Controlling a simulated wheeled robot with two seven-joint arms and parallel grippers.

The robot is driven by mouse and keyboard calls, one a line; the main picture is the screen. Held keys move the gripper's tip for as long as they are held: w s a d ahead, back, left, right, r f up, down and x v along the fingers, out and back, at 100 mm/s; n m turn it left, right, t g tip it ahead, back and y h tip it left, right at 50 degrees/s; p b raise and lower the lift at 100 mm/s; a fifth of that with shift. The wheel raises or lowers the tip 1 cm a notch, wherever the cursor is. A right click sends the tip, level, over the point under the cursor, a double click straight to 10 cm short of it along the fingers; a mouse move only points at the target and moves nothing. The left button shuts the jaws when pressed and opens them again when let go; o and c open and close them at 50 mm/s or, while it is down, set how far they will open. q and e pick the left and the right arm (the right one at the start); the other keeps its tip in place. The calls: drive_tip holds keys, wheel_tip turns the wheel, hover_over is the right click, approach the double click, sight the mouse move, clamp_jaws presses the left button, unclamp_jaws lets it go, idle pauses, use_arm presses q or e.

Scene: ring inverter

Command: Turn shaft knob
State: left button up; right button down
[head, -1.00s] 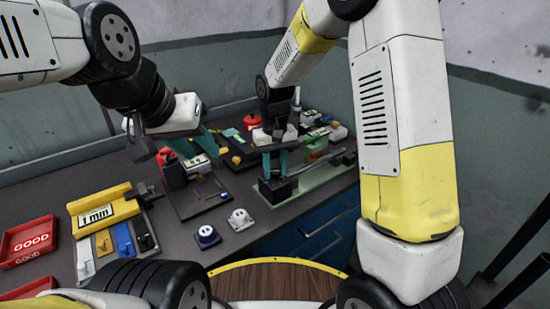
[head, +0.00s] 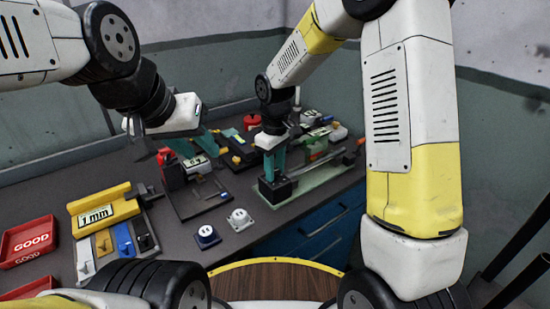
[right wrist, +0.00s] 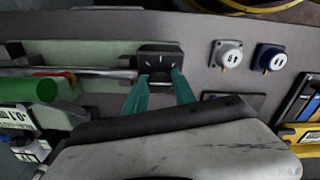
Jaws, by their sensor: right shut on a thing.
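The black shaft block (head: 276,190) stands at the near left end of the green-based shaft fixture (head: 310,187) in the head view. In the right wrist view its black face (right wrist: 158,60) shows white dial marks. My right gripper (head: 274,168) points down onto this block. Its teal fingers (right wrist: 160,85) are shut on the knob, which is mostly hidden between them. The metal shaft (right wrist: 85,73) runs left from the block in the right wrist view. My left gripper (head: 194,145) hangs over the back left of the bench, fingers apart and apparently empty.
A white-grey knobbed part (head: 239,219) and a dark blue one (head: 207,236) stand on the bench left of the fixture. A yellow "1 mm" gauge (head: 100,212) and red GOOD tray (head: 28,241) are further left. A red-handled tool (head: 172,172) stands under my left gripper.

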idle(0.3)
drive_tip(key=c, duration=1)
unclamp_jaws()
drive_tip(key=shift+c, duration=0.2)
wheel_tip(320, 180, up, 8)
drive_tip(key=shift+f, duration=0.2)
drive_tip(key=shift+r, duration=0.1)
